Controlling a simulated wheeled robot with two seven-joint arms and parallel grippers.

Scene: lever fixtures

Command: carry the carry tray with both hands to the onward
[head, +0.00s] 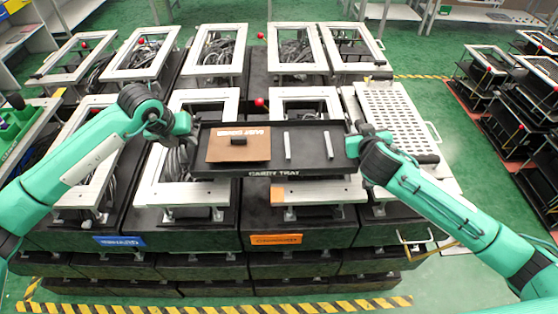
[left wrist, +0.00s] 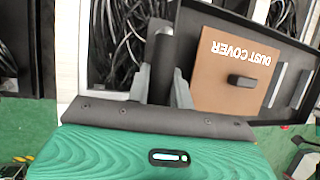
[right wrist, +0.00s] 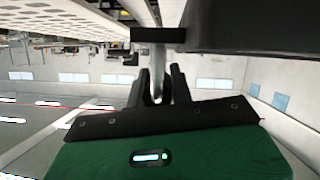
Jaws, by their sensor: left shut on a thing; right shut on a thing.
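The black carry tray (head: 308,165), lettered CARRY TRAY on its front edge, is held above the white-framed fixtures and looks about level. On it lie a brown dust cover (head: 225,153) with a black knob and two pale bars. My left gripper (head: 188,130) is at the tray's left end; the left wrist view shows its fingers shut on a dark handle (left wrist: 160,65). My right gripper (head: 357,142) is at the tray's right end; in the right wrist view its fingers are shut around a pale handle post (right wrist: 158,70) beside the tray's dark underside (right wrist: 240,28).
Rows of white frames with cables (head: 215,50) stand on black blocks beneath and behind the tray. A perforated white plate (head: 390,110) is at right. Blue (head: 118,241) and orange (head: 277,240) labels mark the front. Black racks (head: 485,70) stand far right, with green floor between.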

